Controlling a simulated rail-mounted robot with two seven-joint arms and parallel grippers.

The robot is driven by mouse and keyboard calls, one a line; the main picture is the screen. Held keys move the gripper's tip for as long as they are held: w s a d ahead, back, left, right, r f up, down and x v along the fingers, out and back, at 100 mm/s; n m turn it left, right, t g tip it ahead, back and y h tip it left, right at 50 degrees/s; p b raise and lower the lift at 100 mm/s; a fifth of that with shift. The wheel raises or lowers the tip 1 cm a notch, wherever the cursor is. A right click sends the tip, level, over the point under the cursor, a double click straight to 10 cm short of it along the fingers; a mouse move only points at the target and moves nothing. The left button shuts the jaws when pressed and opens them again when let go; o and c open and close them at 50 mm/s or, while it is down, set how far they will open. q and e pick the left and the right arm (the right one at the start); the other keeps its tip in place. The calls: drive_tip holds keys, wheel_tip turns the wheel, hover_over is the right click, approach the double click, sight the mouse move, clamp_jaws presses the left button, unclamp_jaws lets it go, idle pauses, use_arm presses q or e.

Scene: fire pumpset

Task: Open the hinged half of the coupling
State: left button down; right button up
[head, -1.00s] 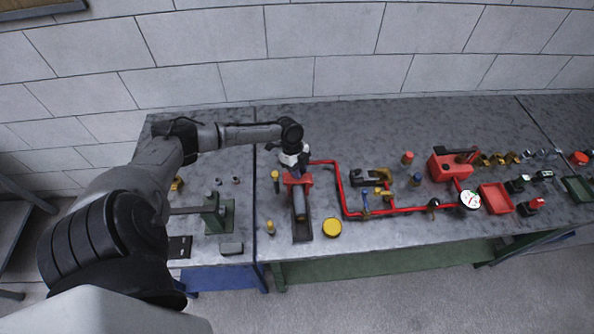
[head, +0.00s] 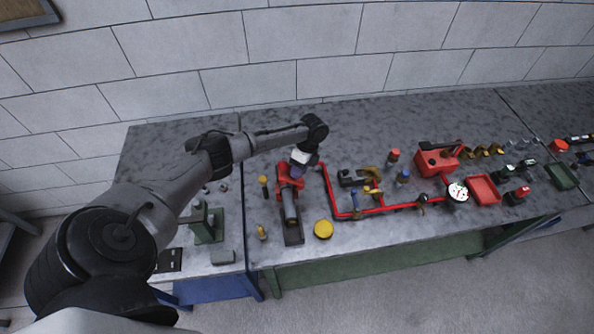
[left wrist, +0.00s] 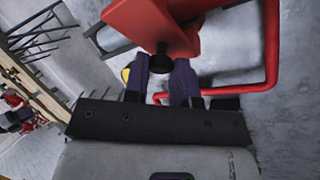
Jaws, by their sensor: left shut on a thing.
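The red coupling (head: 286,181) stands on the bench at the end of a grey cylinder (head: 291,209) in a dark tray. In the left wrist view a red coupling part (left wrist: 150,22) fills the top, tilted, with a short black knob (left wrist: 160,58) below it. My left gripper (head: 300,160) is at the coupling's far upper side in the head view. In the left wrist view its two dark fingers (left wrist: 162,72) close around the knob. The hinge and the inside of the coupling cannot be made out. My right gripper is in neither view.
A red pipe (head: 331,190) runs close to the coupling's right, with a gauge (head: 457,191) at its far end. A yellow disc (head: 323,229) lies at the front right. A yellow-topped tool (head: 263,182) stands left. A green vise-like fixture (head: 208,222) is farther left.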

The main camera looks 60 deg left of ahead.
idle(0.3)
use_arm(q)
drive_tip(key=c, duration=1)
unclamp_jaws()
drive_tip(key=shift+o, duration=0.2)
drive_tip(key=shift+r, duration=0.1)
drive_tip(key=b+v, duration=0.1)
drive_tip(key=v, duration=1.2)
drive_tip(key=shift+w+r, duration=0.15)
drive_tip(key=shift+r, duration=0.15)
